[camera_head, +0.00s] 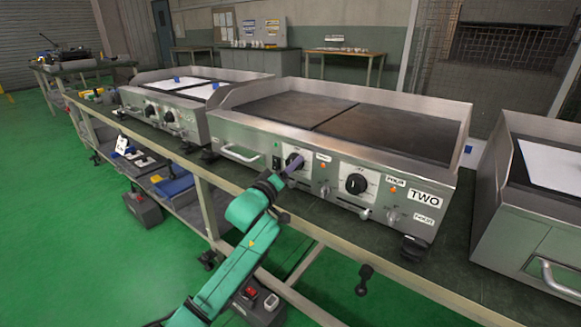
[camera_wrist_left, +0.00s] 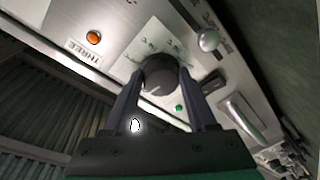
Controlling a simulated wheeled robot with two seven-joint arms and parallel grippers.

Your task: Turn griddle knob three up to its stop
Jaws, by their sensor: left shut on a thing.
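Knob three is a round black knob (camera_wrist_left: 160,75) beside a label reading THREE (camera_wrist_left: 83,53) in the left wrist view. In the head view this knob (camera_head: 293,160) is the left one on the front panel of the griddle (camera_head: 245,133) marked TWO, partly hidden by my gripper. My left gripper (camera_head: 287,170) reaches it from the front. In the wrist view its two dark fingers (camera_wrist_left: 160,84) lie on either side of the knob and are shut on it. My right gripper is not in view.
A second black knob (camera_head: 356,184) sits to the right on the same panel. An orange light (camera_wrist_left: 93,37), a green light (camera_wrist_left: 178,108) and a metal lever (camera_wrist_left: 208,40) are near knob three. Other griddles stand left (camera_head: 150,105) and right (camera_head: 540,235). The bench's front rail (camera_head: 330,240) runs below.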

